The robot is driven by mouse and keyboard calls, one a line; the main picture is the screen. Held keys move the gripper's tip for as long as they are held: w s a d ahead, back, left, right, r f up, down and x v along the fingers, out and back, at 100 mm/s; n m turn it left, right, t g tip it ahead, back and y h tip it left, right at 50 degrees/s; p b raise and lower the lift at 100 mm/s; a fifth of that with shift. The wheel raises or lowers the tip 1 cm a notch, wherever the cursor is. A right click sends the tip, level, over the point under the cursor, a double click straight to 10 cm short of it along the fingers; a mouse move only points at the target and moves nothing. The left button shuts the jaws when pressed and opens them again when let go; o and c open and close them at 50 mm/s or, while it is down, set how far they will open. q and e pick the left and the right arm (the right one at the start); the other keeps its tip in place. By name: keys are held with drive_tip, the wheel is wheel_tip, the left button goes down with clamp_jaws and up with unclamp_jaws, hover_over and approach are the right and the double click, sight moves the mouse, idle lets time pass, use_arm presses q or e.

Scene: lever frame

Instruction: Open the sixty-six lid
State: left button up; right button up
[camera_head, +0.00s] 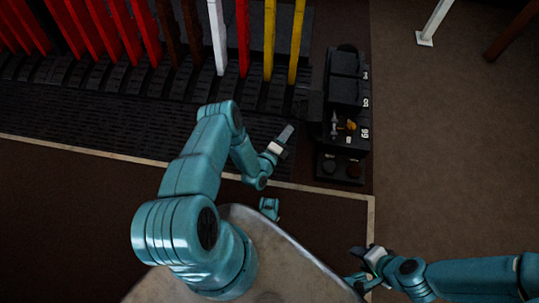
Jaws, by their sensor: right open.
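A black box (345,172) with a row of compartments stands right of the levers, with small white number labels along its right side. The nearest label (365,133) looks like 66 or 99; it is too small to read surely. The compartment beside it shows small metal and orange-brown parts inside, so it looks uncovered. A dark flap (314,106) juts from the box's left side. Dark lids (344,91) cover the farther compartments. My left gripper (285,136) is left of the box, apart from it; its jaws are unclear. My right gripper (361,262) is open and empty, well below the box.
A row of red, dark, white and yellow levers (243,40) rises from the black lever frame (110,100). A pale edge strip (330,190) borders the platform. A white post (432,25) stands at the upper right. The brown floor (450,140) right of the box is clear.

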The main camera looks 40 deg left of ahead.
use_arm(q)
drive_tip(key=s+d+p, duration=0.1)
drive_tip(key=s+p, duration=0.2)
drive_tip(key=s, duration=0.7)
drive_tip(key=shift+s+d+r+p, duration=0.2)
drive_tip(key=shift+s+d+p, duration=0.1)
drive_tip(key=shift+s+p, duration=0.1)
idle(0.3)
idle(0.5)
